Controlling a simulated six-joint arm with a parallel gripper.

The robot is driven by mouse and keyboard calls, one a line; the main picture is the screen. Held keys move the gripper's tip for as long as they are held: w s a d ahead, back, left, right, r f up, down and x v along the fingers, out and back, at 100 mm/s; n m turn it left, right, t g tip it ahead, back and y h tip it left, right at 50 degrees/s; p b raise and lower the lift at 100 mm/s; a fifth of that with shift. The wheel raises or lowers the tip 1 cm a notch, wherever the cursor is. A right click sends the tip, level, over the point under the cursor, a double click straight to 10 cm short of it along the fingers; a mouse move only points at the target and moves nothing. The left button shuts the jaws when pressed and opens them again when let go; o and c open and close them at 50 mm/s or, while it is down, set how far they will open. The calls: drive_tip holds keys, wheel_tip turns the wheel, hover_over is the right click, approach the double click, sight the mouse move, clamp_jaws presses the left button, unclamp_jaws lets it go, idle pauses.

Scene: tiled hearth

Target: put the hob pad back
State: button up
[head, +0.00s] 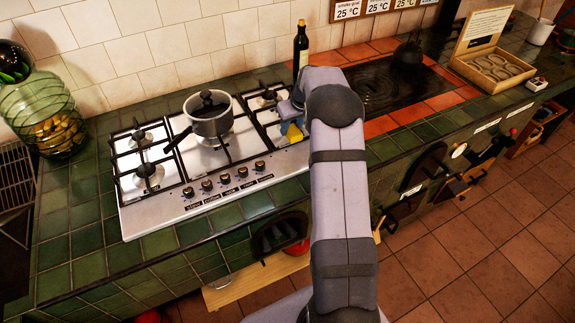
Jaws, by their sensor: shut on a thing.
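My gripper (291,112) is over the right end of the steel gas hob (190,198), partly hidden by my own arm. It is shut on a small yellow and blue thing, which looks like the hob pad (294,133). The pad is at the hob's right edge, below the gripper. I cannot tell whether it touches the hob. Part of the pad is hidden.
A lidded steel pot (209,119) stands on the hob's middle. A dark bottle (300,47) stands behind my gripper. A dark plate with red tiles (385,88) lies to the right. A green glass jar (48,115) stands at the left, an open wooden box (490,68) at the far right.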

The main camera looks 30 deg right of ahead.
drive_tip(key=shift+s+a+r+b, duration=0.95)
drive_tip(key=shift+a+b, duration=0.45)
drive_tip(key=shift+a, duration=0.8)
drive_tip(key=shift+s+f+p, duration=0.1)
drive_tip(key=shift+f+p, duration=1.35)
drive_tip(key=shift+f, duration=3.7)
drive_tip(key=shift+f, duration=0.15)
drive_tip(key=shift+f, duration=0.1)
drive_tip(key=o, duration=1)
